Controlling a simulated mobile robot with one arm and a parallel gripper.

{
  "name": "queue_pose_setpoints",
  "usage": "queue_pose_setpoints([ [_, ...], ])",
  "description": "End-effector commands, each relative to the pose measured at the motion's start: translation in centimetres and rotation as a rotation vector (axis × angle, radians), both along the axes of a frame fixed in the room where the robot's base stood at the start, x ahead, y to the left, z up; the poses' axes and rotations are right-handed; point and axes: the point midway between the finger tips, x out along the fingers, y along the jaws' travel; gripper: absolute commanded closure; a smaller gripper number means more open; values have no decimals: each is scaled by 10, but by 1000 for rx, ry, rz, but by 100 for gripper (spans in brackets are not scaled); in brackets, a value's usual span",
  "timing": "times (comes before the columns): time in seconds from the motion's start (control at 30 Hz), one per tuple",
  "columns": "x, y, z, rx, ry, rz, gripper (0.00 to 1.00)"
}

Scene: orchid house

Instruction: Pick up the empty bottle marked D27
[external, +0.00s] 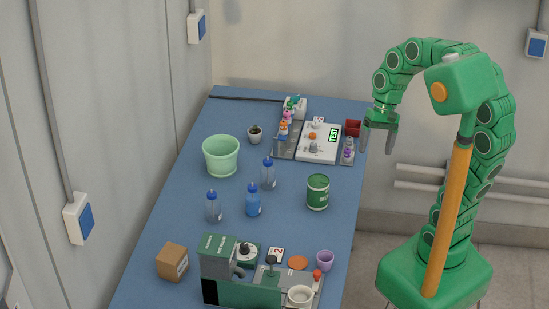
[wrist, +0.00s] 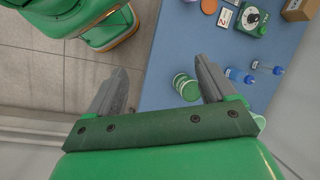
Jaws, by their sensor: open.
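Three small bottles stand on the blue table in the external view. One looks filled with blue (external: 253,202). A clear bottle with a blue cap (external: 213,209) stands to its left, and another clear bottle with a blue cap (external: 268,174) stands behind it. Both clear ones look mostly empty. No D27 marking is readable. My gripper (external: 377,148) is open and empty, raised beside the table's right edge, apart from the bottles. In the wrist view my gripper (wrist: 161,66) also shows open, with a bottle (wrist: 237,75) off to the right.
A green can (external: 318,191) stands right of the bottles, between them and my gripper's side. A pale green pot (external: 221,156) is behind them. A green machine (external: 222,270) and cardboard box (external: 172,262) stand in front. A white device (external: 320,143) sits at the back.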

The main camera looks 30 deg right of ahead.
Motion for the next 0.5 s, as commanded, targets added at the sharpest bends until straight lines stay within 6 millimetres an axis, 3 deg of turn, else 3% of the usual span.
queue_pose_setpoints([
  [0.5, 120, 74, 9, 286, 203, -400, 16],
])
